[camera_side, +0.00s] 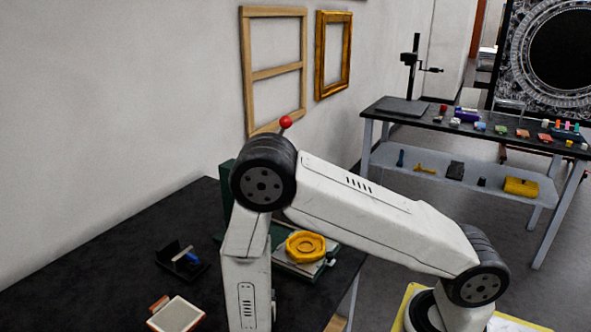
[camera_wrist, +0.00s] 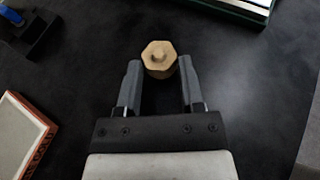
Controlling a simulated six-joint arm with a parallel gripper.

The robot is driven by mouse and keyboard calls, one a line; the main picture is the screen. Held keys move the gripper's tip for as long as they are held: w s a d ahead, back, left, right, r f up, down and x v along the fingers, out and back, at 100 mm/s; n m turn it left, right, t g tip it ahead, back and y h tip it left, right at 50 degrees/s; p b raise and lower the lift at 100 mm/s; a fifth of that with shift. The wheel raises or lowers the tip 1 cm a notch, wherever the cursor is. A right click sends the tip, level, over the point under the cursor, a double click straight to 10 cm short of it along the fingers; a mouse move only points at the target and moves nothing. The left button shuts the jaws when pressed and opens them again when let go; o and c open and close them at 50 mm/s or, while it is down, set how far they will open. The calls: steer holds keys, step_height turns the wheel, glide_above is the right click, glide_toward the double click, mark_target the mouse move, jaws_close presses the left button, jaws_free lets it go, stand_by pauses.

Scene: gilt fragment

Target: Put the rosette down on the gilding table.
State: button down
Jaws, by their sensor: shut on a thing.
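In the wrist view, my gripper (camera_wrist: 159,68) is shut on the rosette (camera_wrist: 159,50), a tan hexagonal piece with a small round knob in its middle. The rosette sits between the fingertips, over the black tabletop (camera_wrist: 245,95). I cannot tell whether it touches the surface. In the side view, the gilding table's black top (camera_side: 110,262) runs along the wall at lower left. My arm's lower links reach down past the frame's bottom edge there, so the gripper and rosette do not show in that view.
A pale block with an orange-red edge (camera_side: 175,315) and a dark holder with a blue part (camera_side: 185,258) lie at left on the table. A green device (camera_side: 228,180) stands behind my arm, with a yellow octagonal piece (camera_side: 305,246) beside it. Bare tabletop surrounds the rosette.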

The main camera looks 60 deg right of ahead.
steer(key=shift+f, duration=0.45)
steer(key=shift+f, duration=0.1)
steer(key=shift+c, duration=1.1)
jaws_free()
steer(key=shift+a+r, duration=0.1)
steer(key=shift+r, duration=0.1)
steer(key=shift+v, duration=5.9)
steer(key=shift+s, duration=0.15)
